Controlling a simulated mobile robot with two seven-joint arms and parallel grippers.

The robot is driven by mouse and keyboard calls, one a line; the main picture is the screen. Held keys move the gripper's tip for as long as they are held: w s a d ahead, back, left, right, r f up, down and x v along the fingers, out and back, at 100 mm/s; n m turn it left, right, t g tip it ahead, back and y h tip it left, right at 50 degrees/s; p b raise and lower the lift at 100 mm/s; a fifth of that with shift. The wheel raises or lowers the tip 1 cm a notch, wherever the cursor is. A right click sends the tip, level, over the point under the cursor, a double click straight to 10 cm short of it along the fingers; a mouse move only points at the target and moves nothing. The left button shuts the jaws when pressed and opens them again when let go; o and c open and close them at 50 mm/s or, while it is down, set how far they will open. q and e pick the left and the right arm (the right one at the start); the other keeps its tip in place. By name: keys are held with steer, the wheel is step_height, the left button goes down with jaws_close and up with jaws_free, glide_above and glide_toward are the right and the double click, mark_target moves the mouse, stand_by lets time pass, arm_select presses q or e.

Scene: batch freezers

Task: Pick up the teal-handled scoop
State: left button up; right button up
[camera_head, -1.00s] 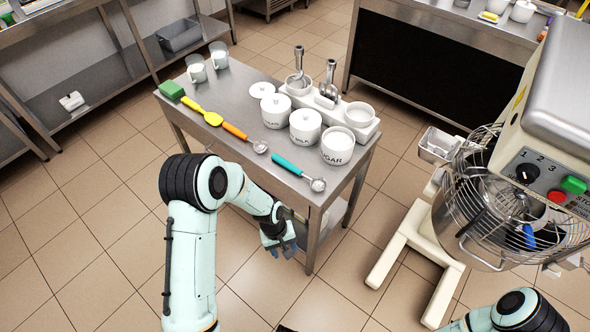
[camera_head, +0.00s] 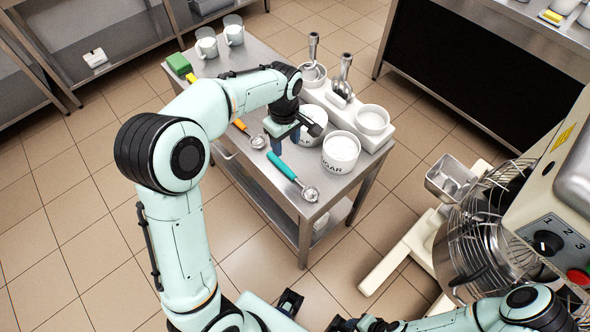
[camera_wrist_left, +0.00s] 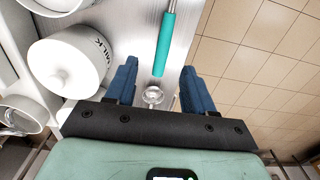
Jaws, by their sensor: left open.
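The teal-handled scoop (camera_head: 283,166) lies on the steel table near its front edge, its metal bowl toward the right corner. My left gripper (camera_head: 288,145) is open and empty above the table, close to the handle's far end. In the left wrist view, the teal handle (camera_wrist_left: 165,45) lies beyond the two blue fingers (camera_wrist_left: 160,90), roughly in line with the gap between them. The teal scoop's bowl is out of that view. Another scoop's metal bowl (camera_wrist_left: 152,96) shows between the fingers. My right arm shows at the bottom right; its jaw state is unclear.
An orange-handled scoop (camera_head: 240,126) lies beside the teal one. The MILK jar (camera_wrist_left: 70,60) stands close to the left gripper, and the SUGAR jar (camera_head: 341,152) stands right of it. A mixer (camera_head: 480,250) stands right.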

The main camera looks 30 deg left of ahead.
arm_select(q)
glide_above(284, 166)
steer(key=f, duration=0.6)
steer(key=shift+w+d, duration=0.2)
steer(key=shift+w, duration=0.05)
steer(key=f, duration=0.5)
steer(key=shift+s+a+b, duration=0.2)
steer(key=shift+s+b, duration=0.05)
steer(key=shift+b, duration=0.05)
steer(key=shift+c, duration=0.3)
jaws_close()
